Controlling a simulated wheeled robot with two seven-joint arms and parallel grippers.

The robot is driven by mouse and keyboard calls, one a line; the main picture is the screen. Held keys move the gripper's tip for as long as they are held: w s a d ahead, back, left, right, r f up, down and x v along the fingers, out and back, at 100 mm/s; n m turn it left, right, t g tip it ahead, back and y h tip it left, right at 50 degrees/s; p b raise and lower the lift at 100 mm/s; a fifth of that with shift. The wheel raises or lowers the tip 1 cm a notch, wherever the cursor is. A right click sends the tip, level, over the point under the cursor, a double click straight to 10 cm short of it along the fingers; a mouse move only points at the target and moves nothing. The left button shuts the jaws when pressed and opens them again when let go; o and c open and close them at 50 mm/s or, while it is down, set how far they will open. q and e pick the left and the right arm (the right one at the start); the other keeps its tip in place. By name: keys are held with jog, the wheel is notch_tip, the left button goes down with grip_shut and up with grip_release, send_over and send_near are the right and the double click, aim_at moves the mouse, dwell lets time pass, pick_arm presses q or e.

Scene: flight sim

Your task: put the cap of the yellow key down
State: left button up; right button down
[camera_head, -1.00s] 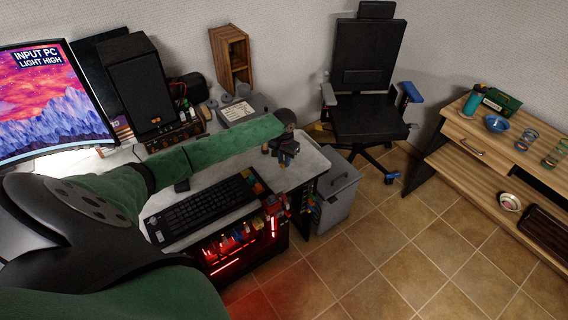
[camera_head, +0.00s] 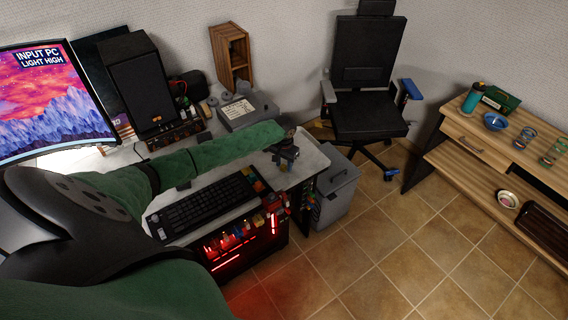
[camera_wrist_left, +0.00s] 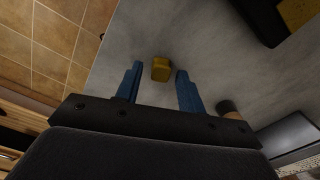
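A small yellow cap (camera_wrist_left: 160,69) shows in the left wrist view over the pale grey desk top. My left gripper (camera_wrist_left: 158,72) has its two blue fingers apart, one on each side of the cap, with a visible gap on both sides. I cannot tell whether the cap rests on the desk. In the head view my left gripper (camera_head: 285,157) is low over the desk's right end, and the cap cannot be made out there. My right gripper is not in view.
A black keyboard (camera_head: 203,205) with coloured keys at its right end lies left of the gripper. A grey device (camera_head: 246,110) and a speaker (camera_head: 141,88) stand at the back. A grey bin (camera_head: 337,192) is beside the desk, and a chair (camera_head: 366,110) stands behind it.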

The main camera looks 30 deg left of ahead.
aim_at(284, 165)
pick_arm(q)
jog(key=shift+r, duration=0.15)
